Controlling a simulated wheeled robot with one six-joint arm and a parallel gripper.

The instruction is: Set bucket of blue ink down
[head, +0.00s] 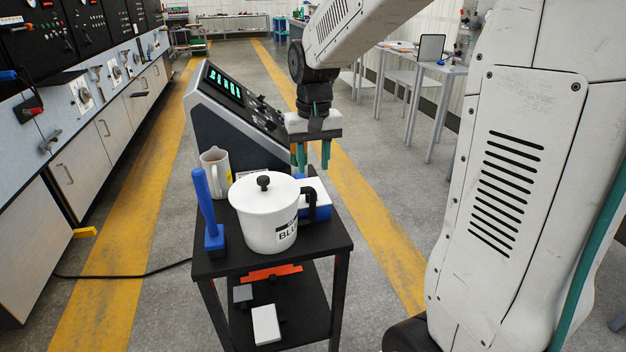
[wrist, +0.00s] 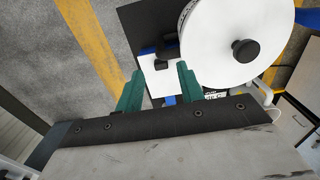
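The bucket of blue ink (head: 262,222) is a white pot with a lid, a black knob and a label reading "BLU". It stands upright on the black cart top (head: 225,265), its black side handle (head: 312,194) pointing right. My gripper (head: 313,160) has green fingers and hangs above and behind the bucket's right side, apart from it. In the wrist view my gripper (wrist: 158,88) has its fingers spread with nothing held between them. The bucket's lid (wrist: 215,45) shows beyond the fingers to the right, with its handle (wrist: 163,52) in front of them.
A blue-and-white box (head: 318,207) stands beside the bucket. A mug (head: 216,168) and a blue upright-handled tool (head: 209,215) stand left. A sloped control console (head: 235,110) stands behind. The cart's lower shelf holds a white box (head: 266,325) and an orange item (head: 272,272).

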